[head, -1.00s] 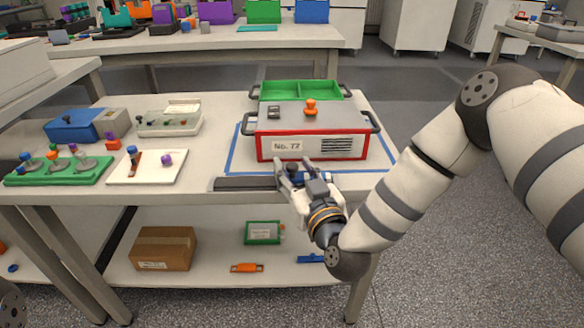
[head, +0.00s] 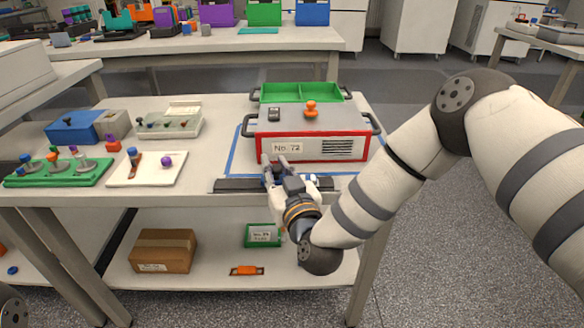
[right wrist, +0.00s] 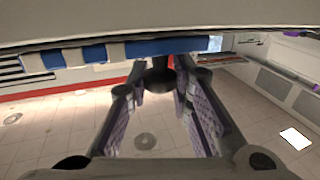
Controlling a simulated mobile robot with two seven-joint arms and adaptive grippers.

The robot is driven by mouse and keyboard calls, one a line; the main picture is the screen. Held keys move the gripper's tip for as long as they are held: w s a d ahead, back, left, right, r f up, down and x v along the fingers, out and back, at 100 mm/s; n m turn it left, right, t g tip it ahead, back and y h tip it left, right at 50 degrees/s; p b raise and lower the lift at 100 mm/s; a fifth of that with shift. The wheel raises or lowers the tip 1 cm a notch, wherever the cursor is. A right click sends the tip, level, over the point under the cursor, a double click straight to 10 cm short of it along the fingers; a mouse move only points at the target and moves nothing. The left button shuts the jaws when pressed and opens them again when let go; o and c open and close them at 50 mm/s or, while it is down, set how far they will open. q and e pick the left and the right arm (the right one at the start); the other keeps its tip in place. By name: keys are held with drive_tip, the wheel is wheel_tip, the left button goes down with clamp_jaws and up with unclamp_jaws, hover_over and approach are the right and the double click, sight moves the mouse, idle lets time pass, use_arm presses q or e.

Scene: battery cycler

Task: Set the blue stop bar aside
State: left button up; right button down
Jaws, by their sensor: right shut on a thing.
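The blue stop bar (right wrist: 140,47) shows in the right wrist view as a blue strip across the top, broken by pale gaps. A dark knob (right wrist: 160,76) hangs from it between my fingertips. In the head view my right gripper (head: 276,173) is at the bench's front edge, in front of the red-framed grey box marked No. 72 (head: 320,147). It is shut on the knob and hides most of the bar. A dark rail (head: 240,185) runs along the edge on both sides of the gripper. My left gripper is not in view.
A green tray (head: 300,91) stands behind the box. A white plate (head: 147,168), a green board (head: 60,172) and a blue-grey box (head: 80,128) are at the left. The lower shelf holds a cardboard box (head: 165,250), a green-framed item and an orange piece (head: 247,270).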

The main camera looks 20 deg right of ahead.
sight(235, 184)
drive_tip(key=a, duration=0.3)
drive_tip(key=w+a, duration=0.1)
drive_tip(key=a, duration=0.1)
drive_tip(key=w+a+b, duration=0.1)
drive_tip(key=a, duration=0.2)
drive_tip(key=shift+w+a+f, duration=0.1)
drive_tip(key=shift+w+a, duration=0.15)
drive_tip(key=shift+a, duration=0.1)
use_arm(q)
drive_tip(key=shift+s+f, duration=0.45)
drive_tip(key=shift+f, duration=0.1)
use_arm(e)
drive_tip(key=shift+a, duration=0.45)
drive_tip(key=c, duration=1.6)
unclamp_jaws()
drive_tip(key=shift+w+a, duration=0.1)
drive_tip(key=shift+o, duration=0.9)
drive_tip(key=shift+a, duration=0.1)
drive_tip(key=s, duration=1.2)
drive_tip(key=shift+d, duration=0.3)
